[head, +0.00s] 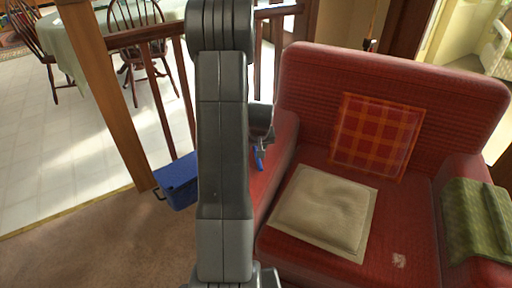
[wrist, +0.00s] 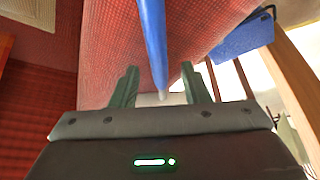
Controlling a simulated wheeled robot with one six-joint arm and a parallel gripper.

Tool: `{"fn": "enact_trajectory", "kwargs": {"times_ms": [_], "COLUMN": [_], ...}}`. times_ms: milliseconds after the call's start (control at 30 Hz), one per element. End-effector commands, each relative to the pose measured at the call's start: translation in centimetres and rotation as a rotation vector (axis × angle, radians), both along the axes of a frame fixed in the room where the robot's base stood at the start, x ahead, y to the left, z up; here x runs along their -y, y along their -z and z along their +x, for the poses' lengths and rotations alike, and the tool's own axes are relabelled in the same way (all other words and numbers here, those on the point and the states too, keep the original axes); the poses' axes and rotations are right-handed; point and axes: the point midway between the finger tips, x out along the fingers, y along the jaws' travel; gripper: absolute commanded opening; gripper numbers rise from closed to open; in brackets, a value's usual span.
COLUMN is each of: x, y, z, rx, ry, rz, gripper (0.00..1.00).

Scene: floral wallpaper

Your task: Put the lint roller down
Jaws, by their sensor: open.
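A slim blue handle, which looks like the lint roller (wrist: 153,40), runs down from the top of the wrist view to between my gripper's fingers. Its near end has a pale tip. A small blue part of it shows below my gripper in the head view (head: 259,160). My gripper (wrist: 160,84) is open, with one finger on each side of the handle and gaps showing. It is over the red sofa's left armrest (head: 283,150). I cannot tell whether the handle rests on the armrest. The roller's other end is out of view.
The red sofa seat holds a beige cushion (head: 323,212) and a plaid cushion (head: 375,136). A green cloth (head: 475,222) covers the right armrest. A blue box-like object (head: 179,181) with a dark wire handle is left of the sofa, by a wooden railing (head: 150,38). Open carpet lies front left.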

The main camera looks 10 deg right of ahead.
Motion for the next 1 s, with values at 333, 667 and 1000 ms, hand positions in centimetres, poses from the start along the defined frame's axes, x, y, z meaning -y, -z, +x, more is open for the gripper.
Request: {"fn": "enact_trajectory", "kwargs": {"times_ms": [333,667,1000], "x": [0.0,-0.2,-0.2], "y": [-5.1,-10.2,-11.3], "z": [-1.8,-4.0,-4.6], "rx": [0.004,0.003,0.000], "ry": [0.000,0.000,0.000], "rz": [-0.001,0.000,0.000], "gripper": [0.42,0.42,0.42]}}
